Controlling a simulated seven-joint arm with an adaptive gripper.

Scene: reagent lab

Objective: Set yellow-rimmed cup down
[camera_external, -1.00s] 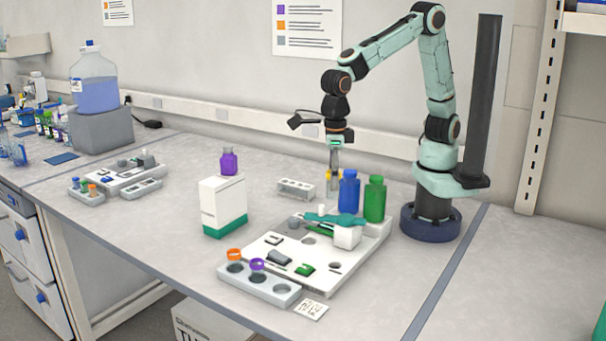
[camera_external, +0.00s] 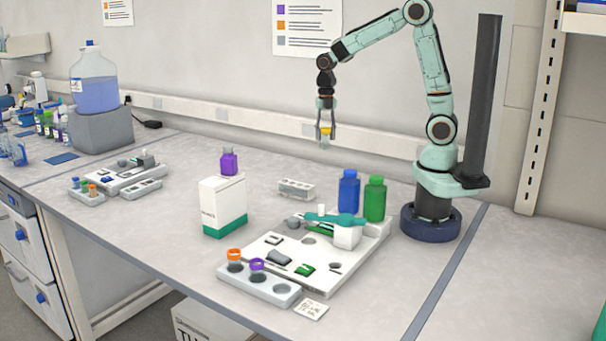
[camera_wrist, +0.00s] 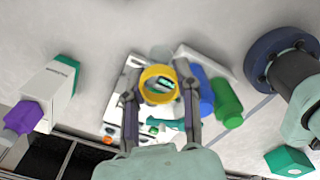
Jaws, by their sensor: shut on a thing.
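The yellow-rimmed cup (camera_external: 326,134) is held in the air by my gripper (camera_external: 326,137), above the back part of the bench. In the wrist view the cup's yellow rim (camera_wrist: 158,84) shows as a ring between the two fingers of my gripper (camera_wrist: 160,92). My gripper is shut on the cup, and the cup looks roughly upright. The cup's clear lower body is faint in the external view.
Below stand a white instrument board (camera_external: 322,277), a grey tray (camera_external: 285,297) with orange-rimmed and purple-rimmed cups, and blue (camera_external: 348,191) and green (camera_external: 375,198) bottles. A small white rack (camera_external: 297,189) and a white-green box (camera_external: 223,206) stand nearby.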

